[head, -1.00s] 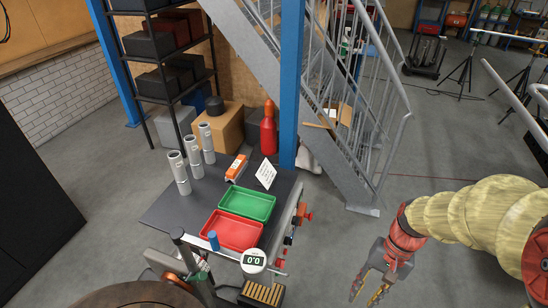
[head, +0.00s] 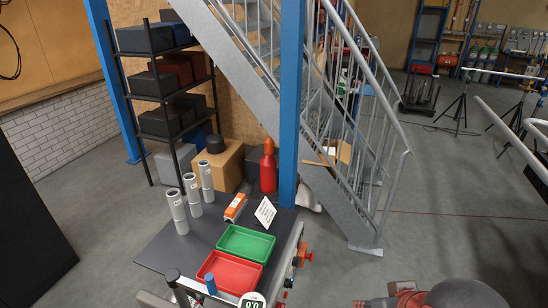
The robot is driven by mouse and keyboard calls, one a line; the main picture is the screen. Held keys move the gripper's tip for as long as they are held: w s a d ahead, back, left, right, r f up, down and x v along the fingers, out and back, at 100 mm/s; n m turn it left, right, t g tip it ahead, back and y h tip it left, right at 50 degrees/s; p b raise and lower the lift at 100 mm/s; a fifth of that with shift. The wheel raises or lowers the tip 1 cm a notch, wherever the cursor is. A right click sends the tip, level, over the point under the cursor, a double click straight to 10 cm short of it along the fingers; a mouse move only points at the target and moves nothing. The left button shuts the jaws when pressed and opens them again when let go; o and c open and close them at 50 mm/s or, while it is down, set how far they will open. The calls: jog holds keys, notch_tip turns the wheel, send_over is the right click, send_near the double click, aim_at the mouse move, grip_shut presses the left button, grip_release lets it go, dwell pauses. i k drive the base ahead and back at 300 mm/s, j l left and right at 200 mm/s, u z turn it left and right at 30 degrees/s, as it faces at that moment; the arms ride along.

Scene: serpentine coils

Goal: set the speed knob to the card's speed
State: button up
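A white card (head: 265,212) with small print stands tilted at the back of the dark bench top (head: 160,256); its writing is too small to read. A round white gauge (head: 252,300) with a dark display reading about 0.0 is cut off by the bottom edge. I cannot pick out the speed knob for certain. Small red and dark fittings (head: 302,256) sit along the bench's right side. Part of my arm shows at the bottom right, but my gripper's fingers are not in view.
A green tray (head: 246,255) and a red tray (head: 232,287) lie on the bench. A small blue cylinder (head: 211,284) is by the red tray. Several grey cylinders (head: 178,212) and an orange box (head: 235,207) stand behind.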

aim_at(296, 263)
jog(key=k+l+u, duration=0.2)
jog(key=k+u, duration=0.15)
jog(key=i+l+u, duration=0.5)
jog(key=l, duration=0.2)
